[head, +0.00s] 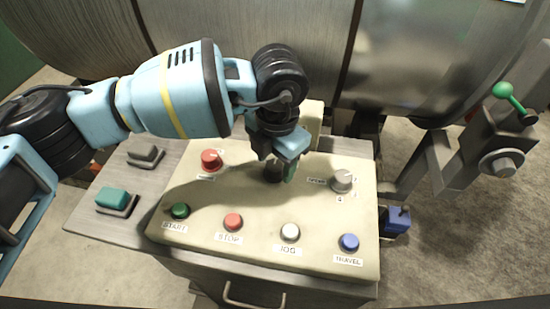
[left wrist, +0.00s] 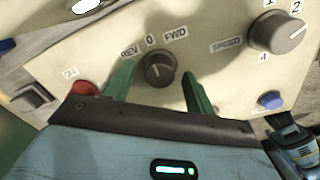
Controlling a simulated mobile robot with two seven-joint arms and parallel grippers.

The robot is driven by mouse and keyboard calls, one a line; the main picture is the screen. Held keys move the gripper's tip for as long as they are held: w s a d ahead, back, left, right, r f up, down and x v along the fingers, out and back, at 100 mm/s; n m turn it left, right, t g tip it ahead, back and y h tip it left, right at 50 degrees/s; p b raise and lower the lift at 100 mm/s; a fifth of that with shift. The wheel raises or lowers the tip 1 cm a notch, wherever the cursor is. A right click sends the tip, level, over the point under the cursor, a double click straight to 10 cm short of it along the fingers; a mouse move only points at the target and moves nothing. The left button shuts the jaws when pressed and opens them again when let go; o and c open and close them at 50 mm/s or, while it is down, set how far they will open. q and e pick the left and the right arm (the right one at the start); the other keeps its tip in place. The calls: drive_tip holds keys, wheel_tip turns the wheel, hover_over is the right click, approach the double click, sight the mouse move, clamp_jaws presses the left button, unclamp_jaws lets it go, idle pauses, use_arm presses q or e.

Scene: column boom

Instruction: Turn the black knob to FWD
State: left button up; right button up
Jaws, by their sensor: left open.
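The black knob (left wrist: 160,70) sits on the cream control panel (left wrist: 120,30), under the labels REV, 0 and FWD. Its pale pointer mark appears to face the 0. My left gripper (left wrist: 158,75) is open, with one green finger on each side of the knob; I cannot tell whether either finger touches it. In the head view the left gripper (head: 283,168) reaches down over the panel from the upper left and partly hides the knob (head: 272,173). The REV, 0 and FWD labels are hidden there. My right gripper is not in view.
A grey SPEED knob (head: 342,181) is right of the black knob, and a red button (head: 211,160) left. Green START (head: 180,211), red STOP (head: 233,222), white JOG (head: 290,232) and blue TRAVEL (head: 349,242) buttons line the front. A green-knobbed lever (head: 502,91) stands right.

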use_arm(q)
drive_tip(key=shift+f, duration=0.1)
drive_tip(key=c, duration=1)
drive_tip(key=shift+m, duration=0.3)
drive_tip(key=m, duration=0.5)
drive_tip(key=shift+b, duration=0.4)
drive_tip(key=shift+m+b, duration=0.35)
drive_tip(key=shift+m, duration=1.25)
